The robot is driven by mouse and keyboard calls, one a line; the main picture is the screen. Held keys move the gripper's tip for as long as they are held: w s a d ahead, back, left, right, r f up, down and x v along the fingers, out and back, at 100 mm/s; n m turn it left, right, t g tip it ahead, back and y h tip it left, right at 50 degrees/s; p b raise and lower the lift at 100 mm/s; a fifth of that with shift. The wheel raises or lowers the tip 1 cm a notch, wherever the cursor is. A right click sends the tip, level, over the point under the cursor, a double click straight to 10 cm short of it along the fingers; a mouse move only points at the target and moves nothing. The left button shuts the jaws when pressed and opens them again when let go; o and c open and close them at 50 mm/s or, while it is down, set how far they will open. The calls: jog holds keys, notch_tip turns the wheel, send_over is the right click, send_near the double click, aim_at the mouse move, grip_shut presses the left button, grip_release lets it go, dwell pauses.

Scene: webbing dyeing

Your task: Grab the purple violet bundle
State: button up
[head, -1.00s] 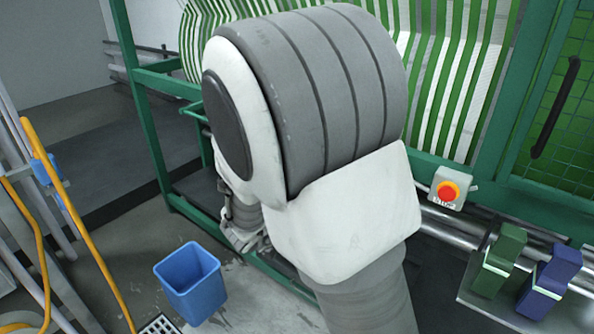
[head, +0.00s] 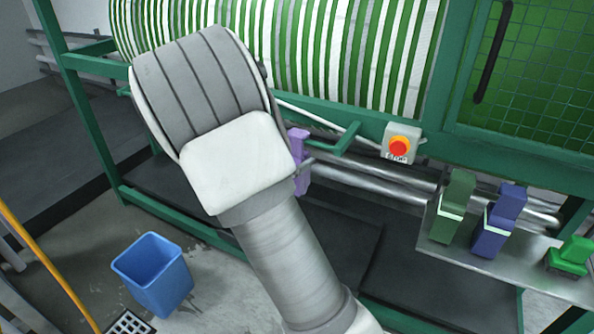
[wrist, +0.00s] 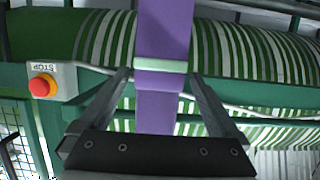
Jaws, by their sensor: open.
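The purple violet bundle (wrist: 157,105), with a pale green band around it, stands centrally in the wrist view. It also shows in the head view as a purple piece (head: 300,165) beside my arm, partly hidden by it. My gripper (wrist: 159,74) is open in the wrist view, with one finger on each side of the bundle and a visible gap to it on both sides. How deep the bundle sits between the fingers I cannot tell. My arm hides the gripper in the head view.
A red stop button (head: 399,146) is on the green frame. A blue bin (head: 153,275) stands on the floor.

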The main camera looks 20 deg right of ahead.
jog(key=b+x, duration=0.1)
jog(key=x, duration=0.4)
jog(key=shift+f, duration=0.2)
grip_shut()
